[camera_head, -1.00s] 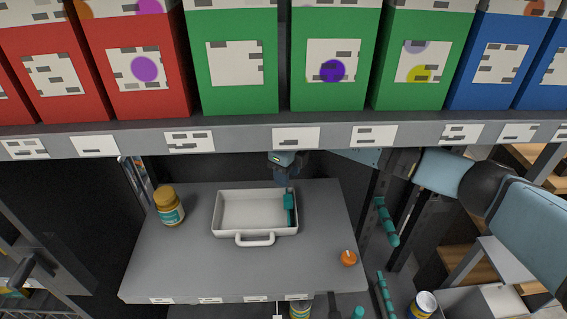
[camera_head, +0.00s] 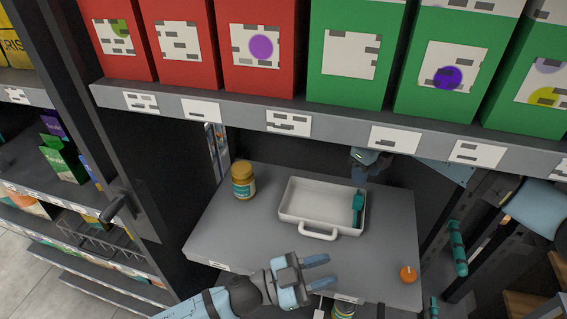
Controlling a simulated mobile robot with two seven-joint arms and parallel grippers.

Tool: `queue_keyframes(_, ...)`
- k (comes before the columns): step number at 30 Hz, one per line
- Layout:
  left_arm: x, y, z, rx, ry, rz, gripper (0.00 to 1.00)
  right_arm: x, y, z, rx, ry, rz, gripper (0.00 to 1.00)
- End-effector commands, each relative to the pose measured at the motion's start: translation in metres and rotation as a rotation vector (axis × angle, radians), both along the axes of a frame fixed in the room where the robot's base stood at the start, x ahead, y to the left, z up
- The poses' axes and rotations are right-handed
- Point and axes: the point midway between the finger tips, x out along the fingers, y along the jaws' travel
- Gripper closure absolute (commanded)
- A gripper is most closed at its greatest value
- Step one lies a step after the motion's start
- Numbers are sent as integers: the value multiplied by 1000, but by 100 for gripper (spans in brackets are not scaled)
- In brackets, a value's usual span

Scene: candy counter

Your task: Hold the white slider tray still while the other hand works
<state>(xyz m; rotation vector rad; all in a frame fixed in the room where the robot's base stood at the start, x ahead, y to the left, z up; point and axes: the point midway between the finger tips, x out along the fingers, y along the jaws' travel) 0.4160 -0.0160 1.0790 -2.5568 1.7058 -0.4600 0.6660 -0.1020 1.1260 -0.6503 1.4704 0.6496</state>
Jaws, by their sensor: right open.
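The white slider tray (camera_head: 299,206) sits on the grey shelf, its loop handle facing the front. A teal tool (camera_head: 358,203) stands or leans at the tray's right end; I cannot tell how it rests. My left gripper (camera_head: 321,272) is open and empty, in front of the tray and apart from its handle, with its two fingers pointing right. My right gripper (camera_head: 364,172) is open, behind and above the tray's right end near the teal tool. The upper shelf partly hides it, and I cannot tell if it touches the tool.
A jar with a yellow lid (camera_head: 243,180) stands left of the tray. A small orange object (camera_head: 408,273) lies at the shelf's front right. The upper shelf edge (camera_head: 340,133), with red and green boxes above, overhangs the back. A dark post and handle (camera_head: 118,207) stand at left.

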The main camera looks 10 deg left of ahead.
Motion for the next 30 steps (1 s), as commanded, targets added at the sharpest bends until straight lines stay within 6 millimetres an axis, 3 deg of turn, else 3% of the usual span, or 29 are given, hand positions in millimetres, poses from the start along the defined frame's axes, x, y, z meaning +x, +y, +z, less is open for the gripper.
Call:
queue_keyframes(3,16,-15,13,118,-317,-152,65,0,0,0,0,0,0,57)
queue_keyframes(8,42,-24,9,337,-703,-344,65,0,0,0,0,0,0,57)
queue_keyframes(15,109,-5,-12,781,-1109,-671,65,0,0,0,0,0,0,57)
queue_keyframes(20,167,32,-11,1128,-1218,-904,65,0,0,0,0,0,0,57)
queue_keyframes(24,211,70,6,1403,-1194,-1079,65,0,0,0,0,0,0,57)
queue_keyframes(30,243,108,34,1642,-1090,-1227,65,0,0,0,0,0,0,57)
